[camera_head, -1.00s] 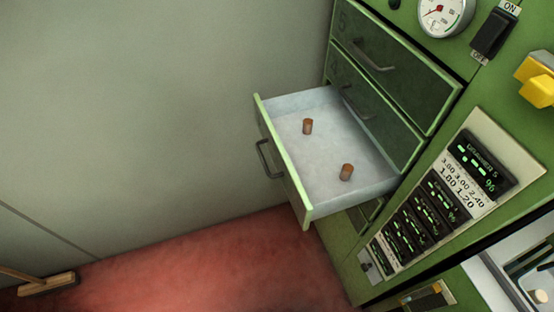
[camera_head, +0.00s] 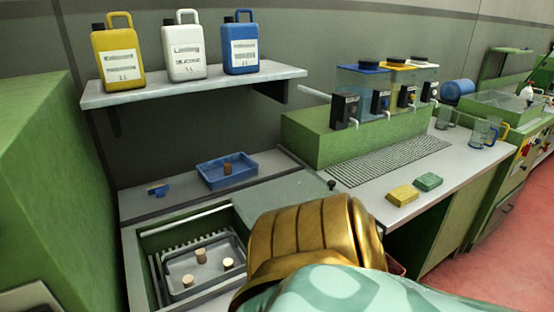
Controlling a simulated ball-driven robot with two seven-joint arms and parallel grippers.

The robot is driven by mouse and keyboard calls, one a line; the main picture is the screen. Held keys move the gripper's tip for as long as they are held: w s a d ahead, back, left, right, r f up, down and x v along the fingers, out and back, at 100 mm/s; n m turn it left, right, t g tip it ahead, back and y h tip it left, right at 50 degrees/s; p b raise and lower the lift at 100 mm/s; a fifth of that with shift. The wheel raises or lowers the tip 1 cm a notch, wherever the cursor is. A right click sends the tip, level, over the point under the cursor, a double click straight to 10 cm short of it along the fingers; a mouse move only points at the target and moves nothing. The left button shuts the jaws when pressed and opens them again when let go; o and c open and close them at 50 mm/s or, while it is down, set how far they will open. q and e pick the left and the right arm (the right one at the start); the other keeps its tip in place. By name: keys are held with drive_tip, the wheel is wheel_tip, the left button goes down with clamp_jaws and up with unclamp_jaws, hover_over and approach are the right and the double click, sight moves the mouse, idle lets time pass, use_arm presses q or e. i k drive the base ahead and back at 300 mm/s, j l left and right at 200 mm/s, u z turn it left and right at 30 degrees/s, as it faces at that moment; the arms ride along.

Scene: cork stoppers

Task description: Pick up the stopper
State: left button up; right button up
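One cork stopper (camera_head: 227,168) stands in a blue tray (camera_head: 252,181) on the counter at the back. Three more stoppers are in a grey tray inside the sunken basin at the lower left: a taller one (camera_head: 201,256), one at its right (camera_head: 228,264) and one at its left (camera_head: 188,281). A gold banded part and a pale teal patterned part, probably of my own arm, fill the lower middle and cover the right side of the basin. Neither gripper's fingers show.
A shelf (camera_head: 190,85) holds a yellow jug (camera_head: 118,58), a white jug (camera_head: 184,52) and a blue jug (camera_head: 240,48). A yellow sponge (camera_head: 402,195) and a green sponge (camera_head: 428,181) lie on the right counter beside a drain grate (camera_head: 390,160). Glass mugs stand farther right.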

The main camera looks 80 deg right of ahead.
sight(227, 165)
drive_tip(key=z, duration=2.15)
drive_tip(key=k+l+z, duration=0.1)
drive_tip(key=k+l, duration=0.05)
drive_tip(key=l, duration=0.05)
